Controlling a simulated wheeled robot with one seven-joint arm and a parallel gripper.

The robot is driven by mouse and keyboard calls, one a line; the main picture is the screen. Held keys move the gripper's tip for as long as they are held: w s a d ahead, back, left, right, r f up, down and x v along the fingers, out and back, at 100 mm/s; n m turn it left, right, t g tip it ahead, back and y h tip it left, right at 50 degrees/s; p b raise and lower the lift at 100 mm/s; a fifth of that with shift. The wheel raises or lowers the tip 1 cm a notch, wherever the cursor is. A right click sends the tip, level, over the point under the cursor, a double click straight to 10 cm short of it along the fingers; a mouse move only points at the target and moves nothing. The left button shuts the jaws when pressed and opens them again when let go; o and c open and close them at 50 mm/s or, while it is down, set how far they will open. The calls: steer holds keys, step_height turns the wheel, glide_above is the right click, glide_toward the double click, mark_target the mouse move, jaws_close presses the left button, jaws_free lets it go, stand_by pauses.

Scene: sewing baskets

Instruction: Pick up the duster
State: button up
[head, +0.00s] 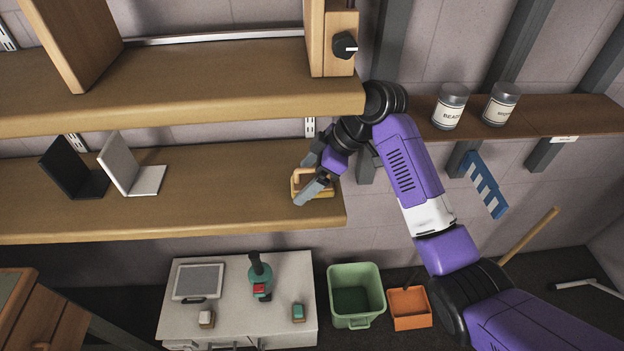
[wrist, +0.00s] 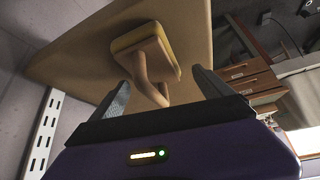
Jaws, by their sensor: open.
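The duster (head: 325,187) is a tan wooden block with a yellowish layer and a loop-shaped handle. It sits near the right end of the lower wooden shelf (head: 220,190), partly hidden by my gripper (head: 303,178) in the head view. In the wrist view, the duster (wrist: 147,45) is ahead of my gripper (wrist: 160,78), with its handle (wrist: 151,85) reaching between the two grey fingers. The fingers are open, with visible gaps on both sides of the handle.
Black and white bookends (head: 132,170) stand farther left on the lower shelf. The shelf's middle is clear.

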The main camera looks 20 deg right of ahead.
steer(key=shift+w+a+f, duration=0.1)
steer(key=shift+a+f, duration=0.05)
steer(key=shift+f, duration=0.2)
steer(key=c, duration=1.5)
steer(key=shift+r+b, duration=0.1)
steer(key=shift+b, duration=0.2)
steer(key=shift+r, duration=0.15)
steer(key=s+a, duration=0.2)
steer(key=s, duration=0.6)
steer(key=s+a, duration=0.3)
steer(key=s, duration=0.6)
steer(key=shift+a+b, duration=0.3)
steer(key=shift+s, duration=0.1)
